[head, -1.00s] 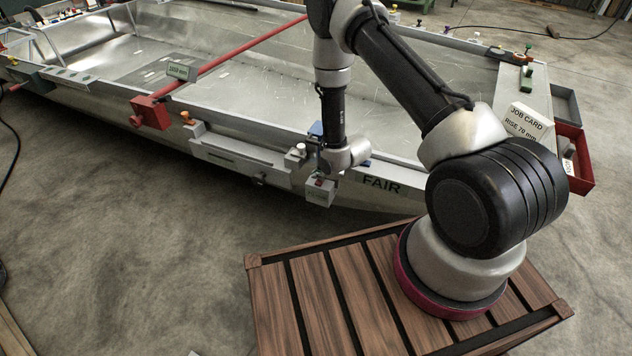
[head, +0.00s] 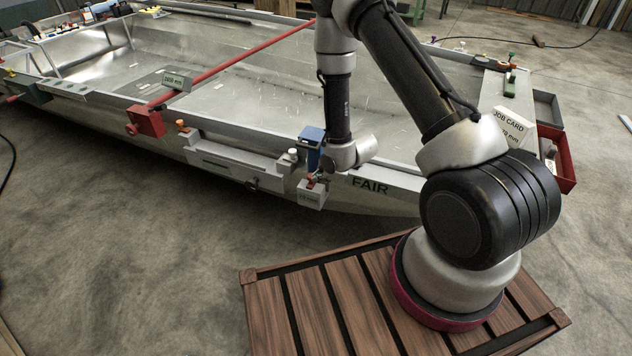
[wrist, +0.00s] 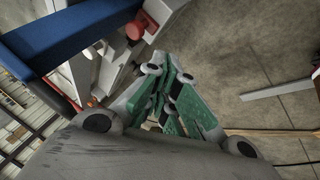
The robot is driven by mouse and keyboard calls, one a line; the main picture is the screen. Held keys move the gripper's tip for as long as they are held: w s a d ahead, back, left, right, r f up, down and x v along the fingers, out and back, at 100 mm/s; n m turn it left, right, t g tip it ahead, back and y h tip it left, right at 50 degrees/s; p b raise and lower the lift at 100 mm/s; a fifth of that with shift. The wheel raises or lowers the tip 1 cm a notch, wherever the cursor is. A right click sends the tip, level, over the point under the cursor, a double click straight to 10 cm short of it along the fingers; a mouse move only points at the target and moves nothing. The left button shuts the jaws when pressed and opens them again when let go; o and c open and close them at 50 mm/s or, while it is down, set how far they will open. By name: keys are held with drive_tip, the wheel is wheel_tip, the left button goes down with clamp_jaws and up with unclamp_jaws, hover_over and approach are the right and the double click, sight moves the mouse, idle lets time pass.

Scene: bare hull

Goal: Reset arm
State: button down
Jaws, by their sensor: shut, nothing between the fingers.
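My gripper (head: 322,180) is at the near side of the metal hull (head: 225,125), by the plate marked FAIR (head: 370,187). In the wrist view its green-padded fingers (wrist: 168,68) are closed together with nothing between them. A small grey labelled box (head: 311,196) with a red part on top hangs at the hull side, close to my fingertips; I cannot tell whether they touch. A blue block (head: 312,136) stands just above it; a blue bar (wrist: 75,35) and a red knob (wrist: 135,29) show close to the fingers in the wrist view.
A red clamp (head: 146,121) with a long red bar crosses the hull. A grey rail (head: 235,160) runs along its near side. A job card (head: 507,120) and a red bin (head: 563,160) are at the right. The concrete floor at lower left is clear.

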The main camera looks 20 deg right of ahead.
drive_tip(key=s+d+r+m+g+h, duration=0.1)
drive_tip(key=s+d+m+g+h, duration=0.15)
drive_tip(key=s, duration=0.45)
drive_tip(key=s+d+r+m+g+h, duration=0.1)
drive_tip(key=s+d+m+g, duration=0.25)
drive_tip(key=s, duration=0.35)
drive_tip(key=s+d+r+m+t, duration=0.1)
drive_tip(key=s+r, duration=0.4)
drive_tip(key=r, duration=0.9)
drive_tip(key=s+d+r+m+t, duration=0.1)
drive_tip(key=s+d+r+m, duration=0.2)
drive_tip(key=r, duration=1.2)
drive_tip(key=s+d+r+m+t, duration=0.2)
drive_tip(key=s+r+m, duration=0.2)
drive_tip(key=s+r, duration=0.4)
wheel_tip(320, 180, up, 6)
drive_tip(key=shift+s+d+r, duration=0.25)
